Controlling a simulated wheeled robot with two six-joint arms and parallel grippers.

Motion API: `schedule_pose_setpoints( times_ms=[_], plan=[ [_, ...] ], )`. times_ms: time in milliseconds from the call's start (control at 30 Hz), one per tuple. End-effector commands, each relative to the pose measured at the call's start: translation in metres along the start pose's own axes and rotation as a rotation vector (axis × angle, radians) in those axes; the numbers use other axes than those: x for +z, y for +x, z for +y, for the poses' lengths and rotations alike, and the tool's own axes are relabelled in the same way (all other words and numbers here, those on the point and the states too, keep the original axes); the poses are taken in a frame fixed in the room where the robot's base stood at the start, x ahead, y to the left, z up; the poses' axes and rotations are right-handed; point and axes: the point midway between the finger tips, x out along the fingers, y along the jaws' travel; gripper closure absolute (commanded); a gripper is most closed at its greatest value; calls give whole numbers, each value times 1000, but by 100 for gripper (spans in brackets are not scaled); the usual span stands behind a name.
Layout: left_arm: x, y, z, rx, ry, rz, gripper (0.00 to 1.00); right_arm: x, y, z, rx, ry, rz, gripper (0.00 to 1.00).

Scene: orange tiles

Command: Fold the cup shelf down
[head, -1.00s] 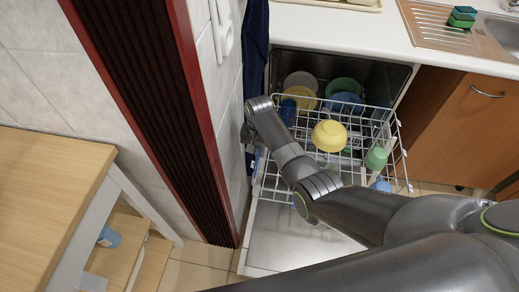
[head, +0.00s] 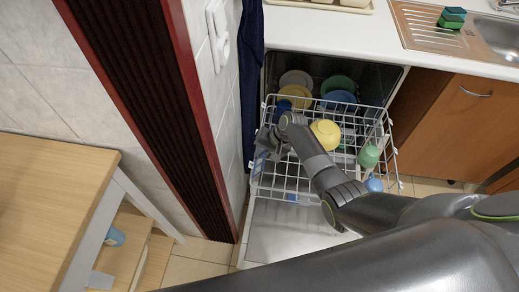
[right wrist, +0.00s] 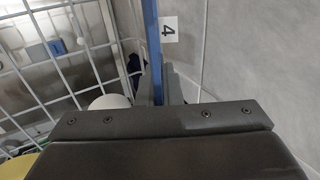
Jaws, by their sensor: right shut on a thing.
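The cup shelf shows in the right wrist view as a straight blue edge bar (right wrist: 152,40) beside a grey surface with a white "4" label. In the head view it is small and partly hidden at the left side of the upper dish rack (head: 285,185); its exact tilt is hard to tell. My right gripper (head: 266,142) is at that left side, with its arm reaching across the rack from the right. In the right wrist view the fingers (right wrist: 165,90) are shut on the shelf's blue edge. My left gripper is not in view.
The pulled-out rack holds a yellow bowl (head: 325,133), a green cup (head: 368,156) and several other dishes. A red-edged dark panel (head: 150,110) and tiled wall stand close on the left. A wooden table (head: 50,200) is at far left, the counter (head: 340,35) behind.

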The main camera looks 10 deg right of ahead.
Motion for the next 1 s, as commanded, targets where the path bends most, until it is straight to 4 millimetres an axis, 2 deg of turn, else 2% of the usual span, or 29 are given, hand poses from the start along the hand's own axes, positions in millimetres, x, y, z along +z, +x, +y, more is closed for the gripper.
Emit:
schedule_pose_setpoints(
  times_ms=[300, 767, 800, 933, 1000],
  plan=[
    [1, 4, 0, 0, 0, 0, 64, 0, 1, 4, -106, 0, -1, 100],
    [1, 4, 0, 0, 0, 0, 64, 0, 0, 4, -120, -1, -2, 100],
    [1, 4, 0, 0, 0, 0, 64, 0, 0, 4, -120, -1, -2, 91],
    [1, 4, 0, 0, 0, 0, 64, 0, 1, 4, -120, 0, -2, 74],
    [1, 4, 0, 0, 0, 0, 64, 0, 1, 4, -120, 0, -2, 73]
  ],
)
